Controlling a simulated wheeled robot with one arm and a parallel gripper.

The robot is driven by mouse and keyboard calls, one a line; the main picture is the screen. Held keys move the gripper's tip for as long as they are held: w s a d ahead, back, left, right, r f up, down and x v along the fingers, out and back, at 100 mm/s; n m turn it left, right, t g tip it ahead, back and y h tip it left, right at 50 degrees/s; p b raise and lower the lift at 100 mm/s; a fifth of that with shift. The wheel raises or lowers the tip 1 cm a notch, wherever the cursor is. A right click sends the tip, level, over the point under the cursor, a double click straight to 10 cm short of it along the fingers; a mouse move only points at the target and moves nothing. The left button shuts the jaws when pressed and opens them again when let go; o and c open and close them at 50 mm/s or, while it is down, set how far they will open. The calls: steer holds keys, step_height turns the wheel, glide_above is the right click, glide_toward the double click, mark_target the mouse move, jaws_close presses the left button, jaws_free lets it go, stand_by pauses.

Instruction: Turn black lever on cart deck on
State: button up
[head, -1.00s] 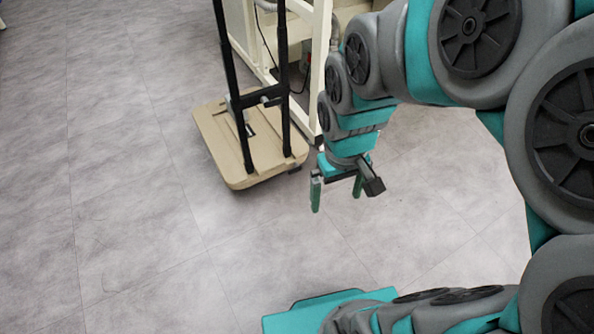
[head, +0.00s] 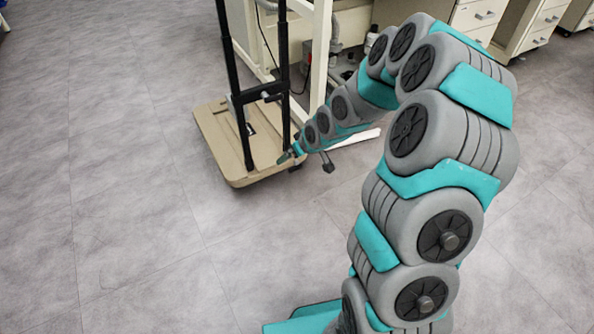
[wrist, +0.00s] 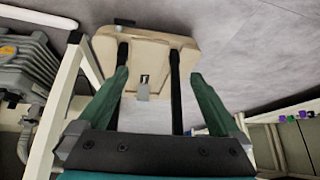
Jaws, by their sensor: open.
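The cart's beige deck (head: 215,135) stands low on the floor left of centre in the head view. It fills the upper middle of the wrist view (wrist: 170,60). A small dark part on a pale metal plate, which looks like the black lever (wrist: 144,79), sits mid-deck between the two black posts; its exact position is too small to tell. In the head view a small dark spot (head: 250,129) shows there. My gripper (head: 291,156) is at the deck's near right corner. Its green fingers are apart and empty (wrist: 160,76), on either side of the posts in the wrist view.
Two upright black posts (head: 232,80) with a crossbar (head: 258,93) rise from the deck. A white frame (head: 320,55) stands close behind on the right. Grey floor (head: 110,220) is clear to the left and in front.

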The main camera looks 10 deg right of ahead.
steer(key=w+d+f+t+y+b, duration=0.1)
steer(key=w+f+t, duration=0.2)
steer(key=w+f, duration=0.6)
steer(key=m+t+b, duration=0.1)
steer(key=t+b, duration=0.1)
steer(key=t, duration=0.2)
glide_toward(295, 167)
steer(key=shift+b+x, duration=0.55)
steer(key=shift+x, duration=3.7)
steer(key=c, duration=1.2)
steer(key=shift+c, duration=0.2)
